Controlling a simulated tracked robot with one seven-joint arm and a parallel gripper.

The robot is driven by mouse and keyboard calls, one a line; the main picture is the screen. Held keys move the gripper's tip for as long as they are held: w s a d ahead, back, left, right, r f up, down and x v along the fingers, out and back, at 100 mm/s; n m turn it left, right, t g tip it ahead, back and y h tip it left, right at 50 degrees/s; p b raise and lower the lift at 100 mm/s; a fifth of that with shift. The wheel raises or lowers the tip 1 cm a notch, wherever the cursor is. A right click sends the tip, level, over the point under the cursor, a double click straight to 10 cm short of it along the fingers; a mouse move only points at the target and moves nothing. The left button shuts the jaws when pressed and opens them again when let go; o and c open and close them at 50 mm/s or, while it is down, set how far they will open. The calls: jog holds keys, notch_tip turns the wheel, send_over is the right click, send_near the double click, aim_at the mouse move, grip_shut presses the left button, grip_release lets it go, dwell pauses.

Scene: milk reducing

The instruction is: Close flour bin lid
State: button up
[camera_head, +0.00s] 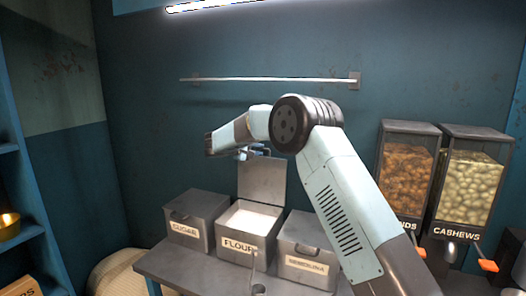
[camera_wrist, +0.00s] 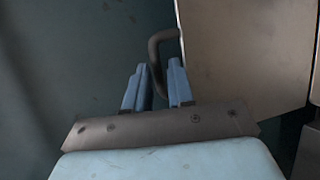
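The flour bin (camera_head: 246,239) stands between two other bins with white flour (camera_head: 254,216) showing inside. Its grey lid (camera_head: 262,180) is up, roughly upright at the back edge. In the wrist view the lid (camera_wrist: 245,50) fills the upper right, and its dark looped handle (camera_wrist: 155,50) sticks out to the left. My gripper (camera_head: 250,150) is at the lid's top edge. In the wrist view my gripper's two blue fingers (camera_wrist: 160,75) stand close together with the handle's bar between them. Whether they press on the bar cannot be told; the handle's lower end is hidden.
The closed sugar bin (camera_head: 190,220) is left of the flour bin and the closed semolina bin (camera_head: 305,252) is right. Nut dispensers (camera_head: 468,185) stand at the right. A metal rail (camera_head: 270,79) runs along the wall above. A blue shelf is at the far left.

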jog(key=shift+x, duration=1.45)
jog(key=shift+c, duration=0.5)
grip_shut()
